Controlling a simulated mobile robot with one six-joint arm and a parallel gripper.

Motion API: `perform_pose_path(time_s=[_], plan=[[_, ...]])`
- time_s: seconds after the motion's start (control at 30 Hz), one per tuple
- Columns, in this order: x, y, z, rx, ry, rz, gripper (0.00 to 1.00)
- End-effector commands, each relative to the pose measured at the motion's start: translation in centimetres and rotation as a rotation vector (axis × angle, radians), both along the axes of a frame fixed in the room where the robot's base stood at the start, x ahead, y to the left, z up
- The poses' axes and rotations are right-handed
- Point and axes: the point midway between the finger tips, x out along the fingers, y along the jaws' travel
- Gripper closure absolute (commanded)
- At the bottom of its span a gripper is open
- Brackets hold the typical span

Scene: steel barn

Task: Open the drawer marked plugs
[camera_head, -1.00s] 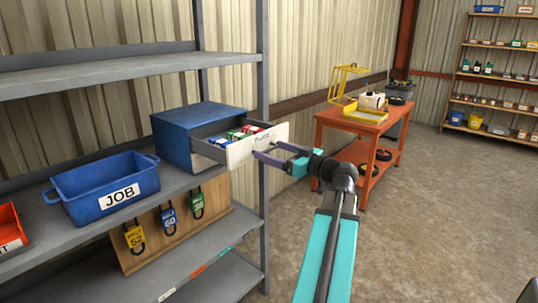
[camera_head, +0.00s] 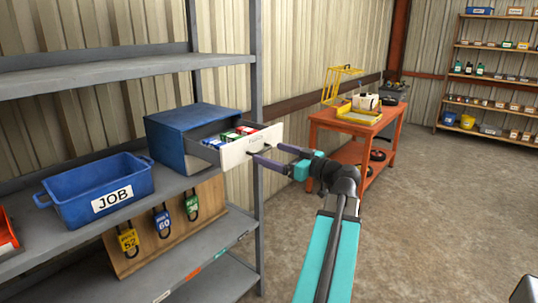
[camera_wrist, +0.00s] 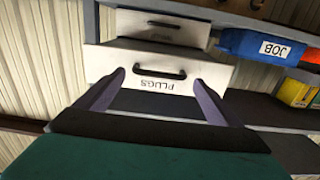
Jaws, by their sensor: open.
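The plugs drawer (camera_head: 236,155) sticks out of a blue cabinet (camera_head: 180,145) on the shelf. It stands open, with small red, green, blue and white items inside. Its white front shows in the wrist view (camera_wrist: 205,72), with the word PLUGS upside down and a dark bow handle. My gripper (camera_head: 266,156) is at the drawer front. In the wrist view my gripper (camera_wrist: 157,80) is open, one finger on each side of the handle, with gaps between them and it. Whether the fingertips touch the front cannot be told.
In the wrist view a second white drawer front (camera_wrist: 140,27) with a handle lies beyond the plugs drawer. A blue JOB bin (camera_head: 100,192) and a wooden board (camera_head: 165,238) with tagged padlocks are left. An orange table (camera_head: 345,122) stands behind.

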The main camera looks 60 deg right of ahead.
Motion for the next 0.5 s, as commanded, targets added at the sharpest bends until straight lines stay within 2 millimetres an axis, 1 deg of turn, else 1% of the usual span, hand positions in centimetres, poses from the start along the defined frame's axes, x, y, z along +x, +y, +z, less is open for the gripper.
perform_pose_path(time_s=[0.1, 0.5], plan=[[-1.7, 0.1, -0.1, -0.001, 0.0, -0.003, 0.12], [-7.1, 0.4, -0.1, -0.001, 0.0, -0.003, 0.12]])
